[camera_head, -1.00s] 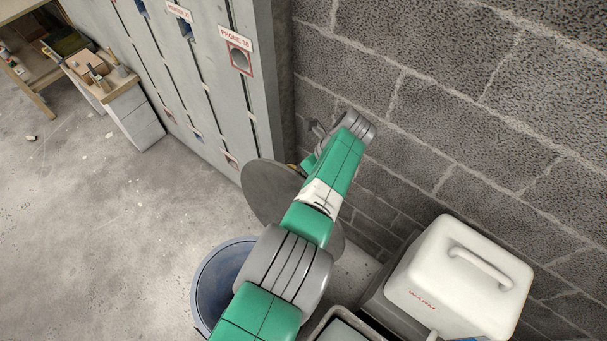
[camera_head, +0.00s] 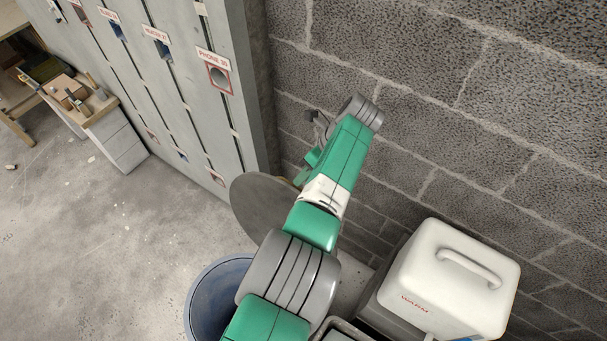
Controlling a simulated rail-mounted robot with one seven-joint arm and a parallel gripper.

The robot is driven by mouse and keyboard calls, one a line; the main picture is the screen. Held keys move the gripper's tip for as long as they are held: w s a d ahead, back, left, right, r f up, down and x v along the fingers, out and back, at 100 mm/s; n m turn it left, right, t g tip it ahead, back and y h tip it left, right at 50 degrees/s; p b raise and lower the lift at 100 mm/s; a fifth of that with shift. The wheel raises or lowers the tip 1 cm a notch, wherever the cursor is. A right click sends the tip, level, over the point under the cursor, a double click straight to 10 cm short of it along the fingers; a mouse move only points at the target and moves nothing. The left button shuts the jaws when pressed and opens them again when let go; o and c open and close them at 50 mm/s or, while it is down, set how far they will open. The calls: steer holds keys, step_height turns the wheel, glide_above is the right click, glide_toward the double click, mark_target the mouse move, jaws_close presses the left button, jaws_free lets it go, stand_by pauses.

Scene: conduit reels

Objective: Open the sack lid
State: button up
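A round grey lid (camera_head: 262,212) stands steeply tilted at the back of a blue round bin (camera_head: 206,296), whose near opening shows uncovered; I take this to be the sack lid. My green and grey arm crosses in front and hides the lid's right part and much of the bin. My gripper (camera_head: 300,174) is mostly hidden behind the arm, close to the lid's upper edge. I cannot tell whether it touches the lid, or whether its fingers are open or shut.
A white box with a handle, marked WARM (camera_head: 452,282), stands at the lower right by the block wall (camera_head: 450,110). Grey lockers (camera_head: 190,100) stand behind the lid. A wooden-topped cabinet (camera_head: 98,120) is at the far left. The floor (camera_head: 90,235) on the left is mostly clear.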

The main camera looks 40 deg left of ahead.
steer(key=b+v, duration=0.3)
steer(key=v, duration=0.5)
steer(key=shift+w+b, duration=0.3)
steer(key=shift+b, duration=0.05)
steer(key=shift+d, duration=0.1)
stand_by(0.5)
